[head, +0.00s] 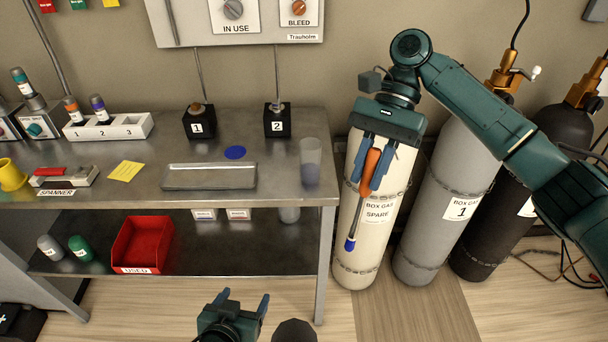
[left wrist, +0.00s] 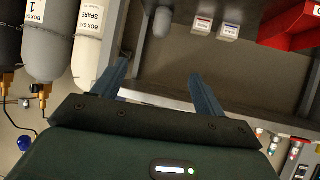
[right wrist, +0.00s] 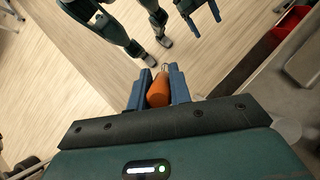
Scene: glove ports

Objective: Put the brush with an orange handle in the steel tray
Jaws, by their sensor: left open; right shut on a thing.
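The brush has an orange handle (head: 370,168) and a blue tip (head: 350,244) that hangs downward. My right gripper (head: 374,160) is shut on the orange handle, in front of the cream cylinder and to the right of the bench. In the right wrist view the orange handle (right wrist: 158,92) sits between the fingers. The steel tray (head: 209,177) lies on the bench top near its front edge, left of the brush, and looks empty. My left gripper (head: 243,302) is open and empty, low in front of the bench; its fingers (left wrist: 158,88) are apart in the left wrist view.
A clear cup (head: 310,162) stands right of the tray, near the bench's right end. A blue disc (head: 235,152) lies behind the tray. Black blocks (head: 198,122) and a white numbered rack (head: 108,127) stand further back. A red bin (head: 143,244) is on the lower shelf.

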